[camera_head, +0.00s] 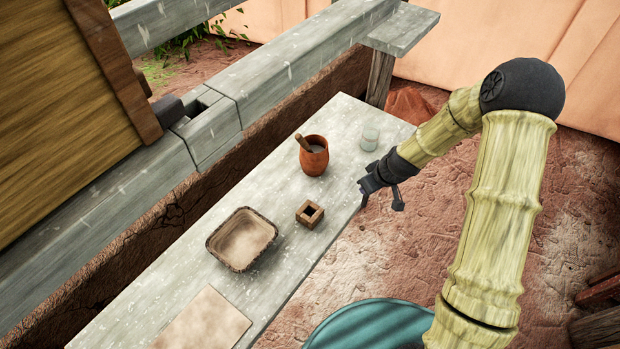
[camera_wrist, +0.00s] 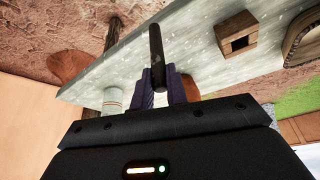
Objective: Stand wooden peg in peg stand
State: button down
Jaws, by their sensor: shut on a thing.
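The wooden peg (camera_wrist: 156,55) is a dark rod between the two fingers of my gripper (camera_wrist: 161,85) in the wrist view. My gripper is shut on it, and the peg sticks out past the fingertips. In the head view my gripper (camera_head: 369,187) is at the right edge of the table, and I cannot clearly tell the peg from the dark fingers. The peg stand (camera_head: 310,214) is a small square brown block with a dark square hole in its top. It stands on the table, left of and apart from my gripper. The stand also shows in the wrist view (camera_wrist: 235,34).
An orange pot (camera_head: 314,160) with a stick in it and a pale glass cup (camera_head: 369,138) stand farther back on the grey table (camera_head: 275,285). A shallow square tray (camera_head: 218,250) lies left of the stand. A flat tan board (camera_head: 205,325) lies at the front.

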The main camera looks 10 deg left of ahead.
jog(key=s+a+r+n+g, duration=0.2)
jog(key=s+a+n, duration=0.1)
jog(key=a+n, duration=0.3)
jog(key=s+a+r+n+g, duration=0.3)
jog(key=a+n, duration=0.4)
jog(key=a, duration=0.2)
jog(key=shift+a+r+y, duration=0.3)
jog(key=shift+r+y, duration=0.05)
jog(key=shift+y, duration=0.05)
jog(key=shift+f, duration=0.15)
notch_tip(320, 180, down, 8)
jog(key=b, duration=0.5)
jog(key=c, duration=1.3)
grip_release()
